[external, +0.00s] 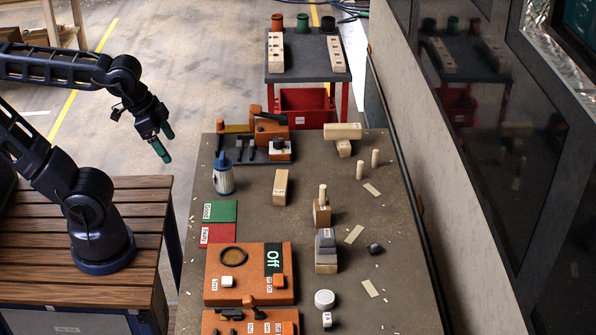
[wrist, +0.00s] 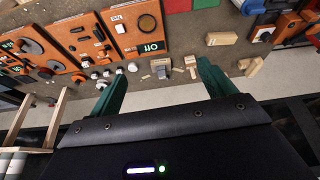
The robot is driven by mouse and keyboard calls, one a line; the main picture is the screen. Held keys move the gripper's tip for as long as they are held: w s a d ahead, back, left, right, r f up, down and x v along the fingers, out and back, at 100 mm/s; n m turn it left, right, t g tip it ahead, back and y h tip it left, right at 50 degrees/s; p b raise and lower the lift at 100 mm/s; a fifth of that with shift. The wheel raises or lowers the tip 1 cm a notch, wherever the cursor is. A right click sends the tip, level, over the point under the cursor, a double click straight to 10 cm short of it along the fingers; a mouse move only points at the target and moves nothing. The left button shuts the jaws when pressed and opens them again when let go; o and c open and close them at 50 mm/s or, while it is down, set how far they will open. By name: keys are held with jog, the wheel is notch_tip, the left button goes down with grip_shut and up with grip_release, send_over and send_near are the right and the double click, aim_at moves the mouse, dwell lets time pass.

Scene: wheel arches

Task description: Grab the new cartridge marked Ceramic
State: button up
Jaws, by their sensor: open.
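I cannot read the word Ceramic on anything, so I cannot tell which piece is the cartridge. Small pieces on the workbench (external: 385,215) include a grey block on a wooden base (external: 325,243), a small dark piece (external: 374,248), a white round piece (external: 324,299) and a small labelled white piece (external: 327,319). My gripper (external: 164,141) has green fingers, spread apart and empty, in the air left of the workbench. In the wrist view my gripper (wrist: 162,86) shows its fingers wide apart, with the grey block (wrist: 161,68) beyond them.
An orange panel marked Off (external: 238,263) lies on the bench's near left. Green and red pads (external: 219,211) lie behind it, with a bottle (external: 222,175) farther back. A cart (external: 305,70) with wooden racks stands beyond the bench. A wall (external: 430,120) bounds the right side.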

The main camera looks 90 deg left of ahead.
jog(key=w+a+f+n+g, duration=0.1)
jog(key=w+a+f+n, duration=0.2)
jog(key=w+a+n, duration=0.25)
jog(key=n+g, duration=0.3)
jog(key=n, duration=0.9)
send_over(221, 155)
jog(key=shift+m, duration=0.25)
jog(key=f, duration=1.4)
jog(key=shift+w+d+f, duration=0.15)
jog(key=shift+w+f, duration=0.1)
jog(key=shift+w, duration=0.05)
jog(key=shift+f, duration=0.35)
notch_tip(221, 155, down, 5)
jog(key=shift+f, duration=0.1)
jog(key=f, duration=0.3)
jog(key=shift+s+a+f, duration=0.2)
jog(key=shift+s+f, duration=0.15)
jog(key=shift+s, duration=0.05)
jog(key=shift+f, duration=0.6)
